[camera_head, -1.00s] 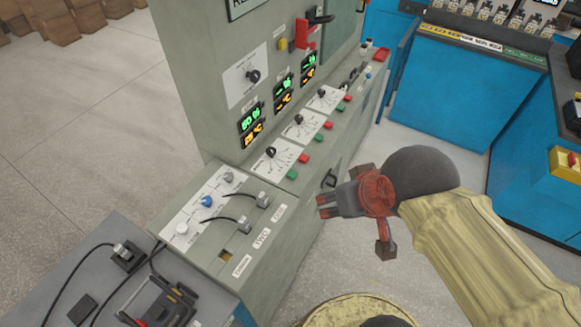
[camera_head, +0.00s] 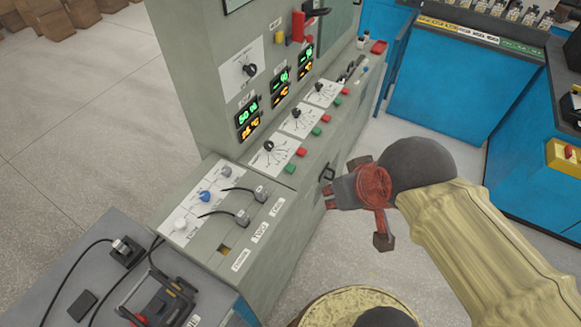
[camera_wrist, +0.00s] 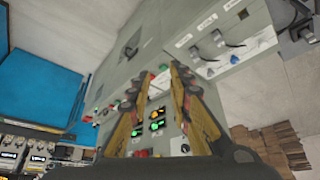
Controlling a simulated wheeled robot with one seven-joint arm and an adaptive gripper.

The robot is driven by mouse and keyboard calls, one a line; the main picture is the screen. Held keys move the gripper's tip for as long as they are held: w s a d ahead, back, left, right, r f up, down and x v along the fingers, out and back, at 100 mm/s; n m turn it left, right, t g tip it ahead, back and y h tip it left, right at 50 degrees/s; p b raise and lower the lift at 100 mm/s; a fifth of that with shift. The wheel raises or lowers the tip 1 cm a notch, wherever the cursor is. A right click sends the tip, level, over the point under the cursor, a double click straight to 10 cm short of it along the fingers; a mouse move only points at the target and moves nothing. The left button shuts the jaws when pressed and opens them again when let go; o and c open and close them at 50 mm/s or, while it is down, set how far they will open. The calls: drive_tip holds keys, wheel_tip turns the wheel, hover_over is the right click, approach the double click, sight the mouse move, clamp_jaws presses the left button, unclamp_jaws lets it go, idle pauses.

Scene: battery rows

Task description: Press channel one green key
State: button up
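The grey control cabinet has a sloping desk with three dial plates, each with a red and a green key beside it. The nearest plate has a green key (camera_head: 290,169) and a red key (camera_head: 302,152); I cannot read which channel number it carries. The middle green key (camera_head: 316,131) and far green key (camera_head: 337,102) lie further along. My gripper (camera_head: 329,198) is right of the desk's front edge, apart from the keys, with nothing held. In the wrist view the gripper (camera_wrist: 159,74) has its two fingers apart, with the cabinet between and beyond them.
Lit displays (camera_head: 247,112) sit on the upright panel above the dials. Cables and sockets (camera_head: 242,217) cover the nearer desk section. Blue benches (camera_head: 465,85) stand behind. Open floor lies right of the cabinet.

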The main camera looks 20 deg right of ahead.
clamp_jaws()
idle(1.3)
